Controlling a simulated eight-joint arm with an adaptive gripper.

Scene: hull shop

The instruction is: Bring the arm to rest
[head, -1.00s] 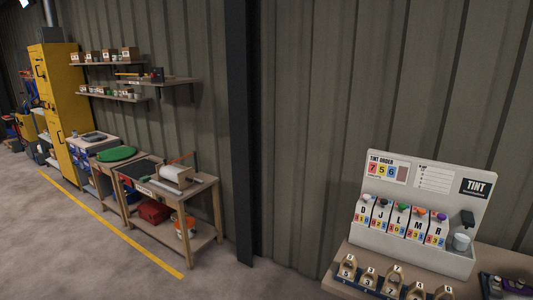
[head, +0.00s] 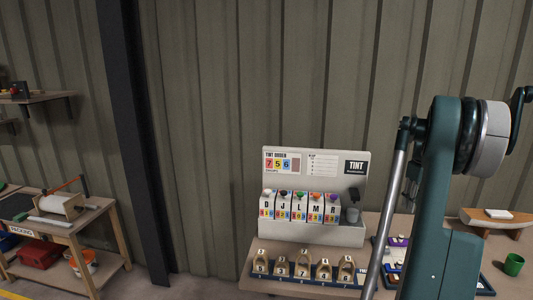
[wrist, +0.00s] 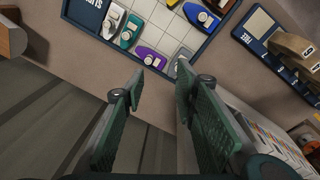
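My gripper (wrist: 158,92) shows in the wrist view, with its two green fingers spread apart and nothing between them. Beyond the fingertips lies a tray (wrist: 93,38) with a dark blue rim and a pale grid, holding small boat-shaped pieces, among them a purple one (wrist: 150,58) and a teal one (wrist: 126,38). The gripper looks to be above the bench, apart from the tray. In the head view part of my arm (head: 440,210) stands at the right, and the gripper itself is not seen there.
A tint dispenser (head: 312,232) stands on the bench against the wall, with a row of numbered wooden pieces (head: 303,268) in front. A green cup (head: 513,264) and a wooden hull (head: 497,217) are at the right. A packing table (head: 60,225) stands at the left.

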